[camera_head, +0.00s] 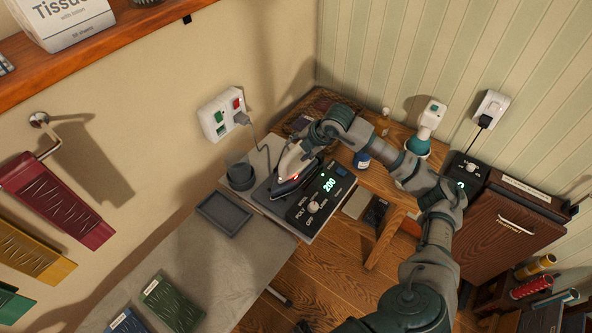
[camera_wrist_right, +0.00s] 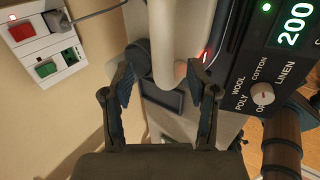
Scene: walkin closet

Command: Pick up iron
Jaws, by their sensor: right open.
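The iron (camera_head: 290,163), pale with a dark base and a small red light, rests on a dark stand at the end of the ironing board. My right gripper (camera_head: 312,142) reaches over its handle end from the right and hides part of it. In the right wrist view, the right gripper (camera_wrist_right: 160,82) is open, and its fingers lie on either side of the pale iron handle (camera_wrist_right: 162,40). Whether either finger touches the handle cannot be told. My left gripper is not in view.
A control panel (camera_head: 322,196) reading 200 sits beside the iron. A cord runs to the wall socket (camera_head: 222,115). A dark round container (camera_head: 241,177) and a grey tray (camera_head: 225,212) are nearby. A wooden stool (camera_head: 382,190) stands under my right arm.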

